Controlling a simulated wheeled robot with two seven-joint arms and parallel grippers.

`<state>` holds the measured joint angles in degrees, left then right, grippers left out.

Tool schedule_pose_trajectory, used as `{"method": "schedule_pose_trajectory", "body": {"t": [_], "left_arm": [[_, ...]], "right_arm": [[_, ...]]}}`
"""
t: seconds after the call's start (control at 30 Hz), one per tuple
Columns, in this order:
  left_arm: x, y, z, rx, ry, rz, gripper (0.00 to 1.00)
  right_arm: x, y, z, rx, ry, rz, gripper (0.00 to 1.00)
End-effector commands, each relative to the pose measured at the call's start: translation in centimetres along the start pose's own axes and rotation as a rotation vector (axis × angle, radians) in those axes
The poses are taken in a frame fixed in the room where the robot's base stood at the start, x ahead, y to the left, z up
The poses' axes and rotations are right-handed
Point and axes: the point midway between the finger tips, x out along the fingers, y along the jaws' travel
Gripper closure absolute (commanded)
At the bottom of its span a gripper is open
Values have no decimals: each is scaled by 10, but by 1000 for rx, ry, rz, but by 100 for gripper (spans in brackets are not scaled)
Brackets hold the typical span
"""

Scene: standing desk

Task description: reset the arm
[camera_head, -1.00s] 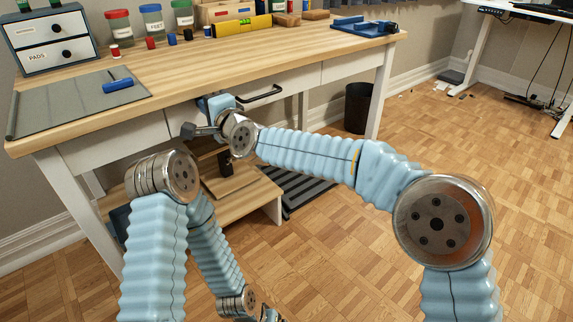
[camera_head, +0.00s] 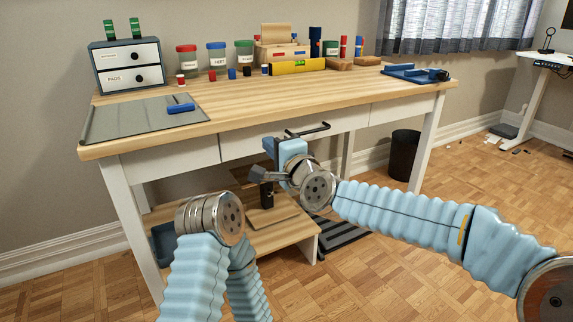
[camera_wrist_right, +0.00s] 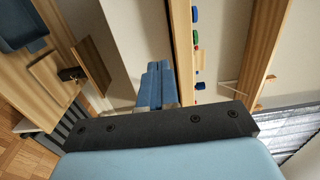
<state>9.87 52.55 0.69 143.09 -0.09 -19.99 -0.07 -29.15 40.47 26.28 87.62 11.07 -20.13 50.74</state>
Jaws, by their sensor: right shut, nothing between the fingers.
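My right arm reaches from the right of the head view to the front of the wooden desk (camera_head: 320,98). Its gripper (camera_head: 288,152) is in front of the drawer fronts, below the desktop edge and partly hidden by the wrist. In the right wrist view, its two blue fingers (camera_wrist_right: 157,85) are together with nothing between them. My left arm is bent at the lower left of the head view, and its gripper is out of the picture.
A dark drawer handle (camera_head: 307,130) is close to the right gripper. The desktop carries a small drawer box (camera_head: 127,66), a grey mat (camera_head: 140,118), jars (camera_head: 217,60) and a yellow level (camera_head: 298,67).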

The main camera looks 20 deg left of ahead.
Motion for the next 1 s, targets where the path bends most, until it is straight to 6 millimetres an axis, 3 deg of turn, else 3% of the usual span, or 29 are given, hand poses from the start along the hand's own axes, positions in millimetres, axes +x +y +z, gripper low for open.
{"method": "schedule_pose_trajectory", "body": {"t": [0.1,0.3,0.5,0.6,0.67,0.77,0.87,1.0], "left_arm": [[4,-2,0,0,0,0,8],[6,-2,0,0,1,0,8],[7,-2,0,0,2,0,8],[7,-2,0,0,2,0,8],[7,-3,0,0,2,0,8],[7,-3,0,0,2,0,8],[7,-2,0,0,2,0,8],[7,-2,0,0,2,0,8]], "right_arm": [[-24,1,-1,-2,1,1,100],[-51,1,0,-1,-1,2,100],[-57,2,0,-1,0,4,100],[-57,17,-8,-16,8,29,100],[-58,39,-19,-38,19,68,100],[-65,99,-49,-101,44,174,100],[-86,177,-82,-176,58,318,100],[-136,285,-119,-267,44,529,100]]}}
